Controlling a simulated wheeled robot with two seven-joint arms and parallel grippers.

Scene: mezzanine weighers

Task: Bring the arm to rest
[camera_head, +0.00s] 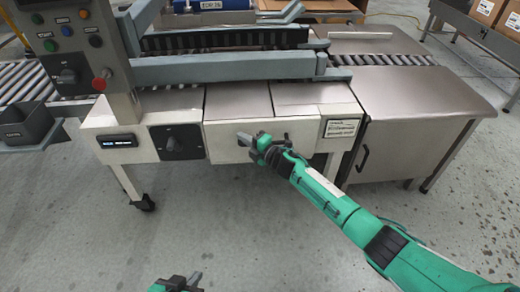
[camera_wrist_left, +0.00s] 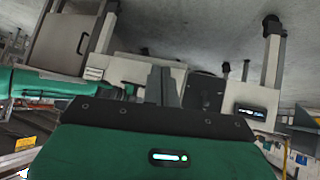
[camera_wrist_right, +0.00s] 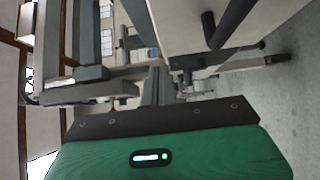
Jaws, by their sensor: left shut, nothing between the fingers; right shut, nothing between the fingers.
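My right arm reaches in from the lower right of the head view. Its green and dark gripper (camera_head: 258,144) is in front of the white front panel of the weighing machine (camera_head: 225,130); I cannot tell whether it touches the panel. Its shut, empty fingers also show in the right wrist view (camera_wrist_right: 157,87). My left gripper (camera_head: 186,280) shows only partly at the bottom edge of the head view, low in front of the machine. In the left wrist view its fingers (camera_wrist_left: 165,87) are together with nothing between them.
A control post (camera_head: 82,55) with coloured buttons and a red knob stands at the left. A dark bin (camera_head: 28,125) is beside it. A steel-topped cabinet (camera_head: 420,95) adjoins on the right. Cardboard boxes (camera_head: 485,10) sit at the far right. The grey floor (camera_head: 90,235) in front is clear.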

